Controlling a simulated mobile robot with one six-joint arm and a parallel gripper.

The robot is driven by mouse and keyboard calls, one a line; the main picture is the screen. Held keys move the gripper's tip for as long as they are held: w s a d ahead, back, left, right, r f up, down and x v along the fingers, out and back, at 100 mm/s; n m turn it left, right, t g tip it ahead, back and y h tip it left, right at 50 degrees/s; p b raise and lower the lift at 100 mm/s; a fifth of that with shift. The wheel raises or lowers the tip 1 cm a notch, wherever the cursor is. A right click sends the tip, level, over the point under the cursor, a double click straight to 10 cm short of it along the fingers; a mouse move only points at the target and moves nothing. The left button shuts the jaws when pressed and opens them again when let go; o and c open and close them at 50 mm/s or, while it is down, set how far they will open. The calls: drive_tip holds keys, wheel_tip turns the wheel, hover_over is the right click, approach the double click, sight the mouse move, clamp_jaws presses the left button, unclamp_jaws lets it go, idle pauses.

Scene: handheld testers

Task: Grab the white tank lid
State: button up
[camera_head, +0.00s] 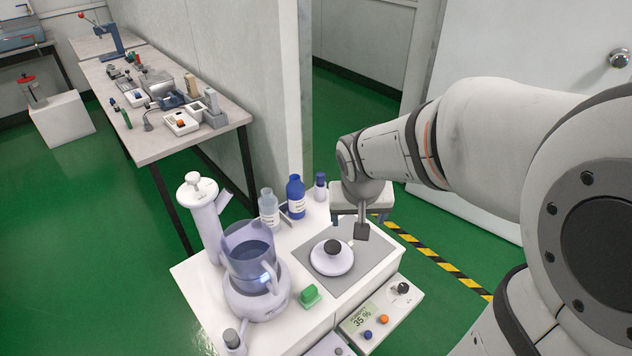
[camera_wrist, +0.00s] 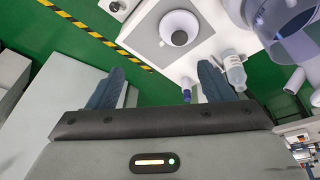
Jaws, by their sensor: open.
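The white tank lid (camera_head: 331,262) is a round white disc with a black knob, lying flat on a grey mat (camera_head: 365,262) on the white bench. It also shows in the wrist view (camera_wrist: 172,20), beyond my fingertips and not between them. My gripper (camera_head: 361,230) is open and empty, above the back right of the mat, apart from the lid. In the wrist view its two blue-grey fingers (camera_wrist: 162,70) are spread wide. A clear tank (camera_head: 250,252) with bluish liquid stands on a round base left of the lid.
A blue bottle (camera_head: 295,197), a clear bottle (camera_head: 269,210) and a small dark-capped bottle (camera_head: 320,186) stand behind the lid. A green block (camera_head: 310,296) lies in front of it. A control box (camera_head: 375,318) stands at the front right. A white column (camera_head: 203,215) stands at the back left.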

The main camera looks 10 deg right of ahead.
drive_tip(key=m+t+b, duration=0.1)
drive_tip(key=b, duration=1.1)
approach(333, 246)
drive_tip(key=x, duration=0.5)
drive_tip(key=shift+s+a+f, duration=0.1)
drive_tip(key=shift+s+f, duration=0.1)
drive_tip(key=shift+s, duration=0.15)
drive_tip(key=b+x, duration=0.1)
drive_tip(key=x, duration=0.5)
drive_tip(key=shift+w+r+b, duration=0.15)
drive_tip(key=shift+w+b, duration=0.2)
drive_tip(key=c, duration=1)
